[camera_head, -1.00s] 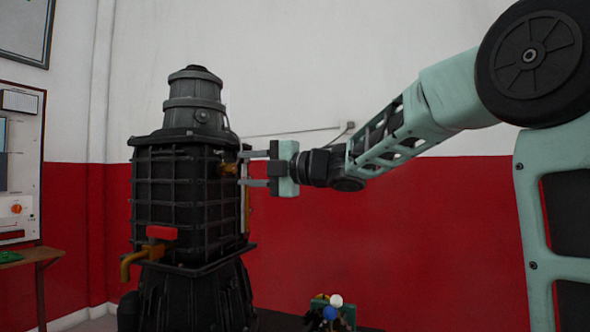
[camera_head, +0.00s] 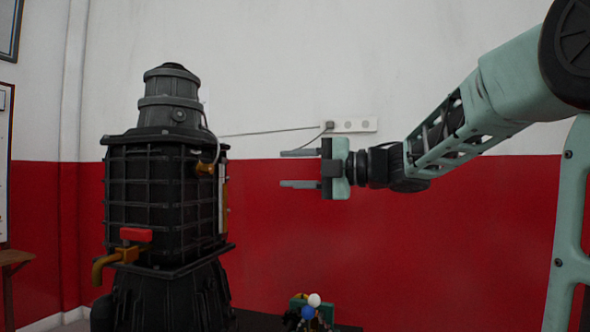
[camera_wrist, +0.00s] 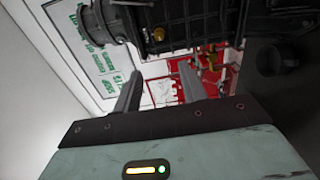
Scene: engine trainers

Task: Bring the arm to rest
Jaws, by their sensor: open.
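My gripper (camera_head: 300,168) is raised in the middle of the head view, its two grey fingers pointing left. The fingers are parallel and spread apart, with nothing between them. My arm reaches in from the right. A tall black ribbed engine unit (camera_head: 160,200) stands upright to the left, with a clear gap between it and my fingertips. In the wrist view my gripper (camera_wrist: 158,75) shows both fingers apart, and part of the dark engine unit (camera_wrist: 190,20) crosses the top.
The engine unit carries a red-handled brass tap (camera_head: 118,255) at its lower left. A white socket strip (camera_head: 350,125) with a cable is on the wall behind my gripper. Small coloured items (camera_head: 310,312) lie low in the middle. The space right of the engine unit is open.

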